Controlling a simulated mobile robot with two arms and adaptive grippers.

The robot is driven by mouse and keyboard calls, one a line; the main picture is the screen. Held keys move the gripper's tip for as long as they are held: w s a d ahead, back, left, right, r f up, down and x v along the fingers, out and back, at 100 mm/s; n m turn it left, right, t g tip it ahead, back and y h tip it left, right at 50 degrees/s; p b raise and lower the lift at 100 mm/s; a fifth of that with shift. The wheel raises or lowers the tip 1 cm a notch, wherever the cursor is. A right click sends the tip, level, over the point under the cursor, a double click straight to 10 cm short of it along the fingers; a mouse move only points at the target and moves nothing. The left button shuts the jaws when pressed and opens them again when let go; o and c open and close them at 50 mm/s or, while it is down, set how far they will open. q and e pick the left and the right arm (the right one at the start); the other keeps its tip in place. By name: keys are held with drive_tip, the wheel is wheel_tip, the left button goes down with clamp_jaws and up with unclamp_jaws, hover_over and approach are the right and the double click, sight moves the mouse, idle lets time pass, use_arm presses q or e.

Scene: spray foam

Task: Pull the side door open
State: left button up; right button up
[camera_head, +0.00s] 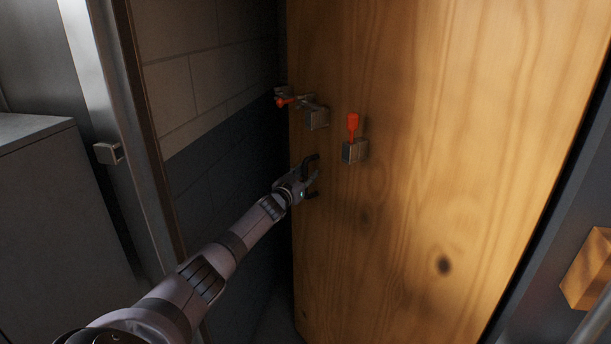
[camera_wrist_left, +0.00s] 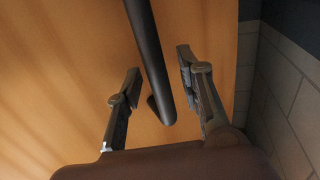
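The wooden side door (camera_head: 440,170) fills the right half of the head view. Its left edge stands apart from the metal frame, with a brick wall visible between. Latch blocks with orange levers (camera_head: 354,126) are mounted on and near its edge. My left gripper (camera_head: 314,172) is at the door face near that edge, below the latches. In the left wrist view, a dark bar handle (camera_wrist_left: 150,55) runs between the open fingers (camera_wrist_left: 158,72), with visible space on both sides. The handle is hard to make out in the head view. My right gripper is not visible.
A metal door frame (camera_head: 100,70) with a small square catch (camera_head: 108,153) is at left. A grey cabinet (camera_head: 50,200) stands beside it. The brick wall (camera_head: 205,75) is close behind my left arm. A wooden block (camera_head: 588,270) is at far right.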

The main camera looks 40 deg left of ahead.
use_arm(q)
drive_tip(key=shift+s+d+f, duration=0.15)
drive_tip(key=shift+s+d, duration=0.1)
drive_tip(key=shift+s, duration=0.35)
drive_tip(key=v, duration=1)
drive_tip(key=shift+s, duration=0.35)
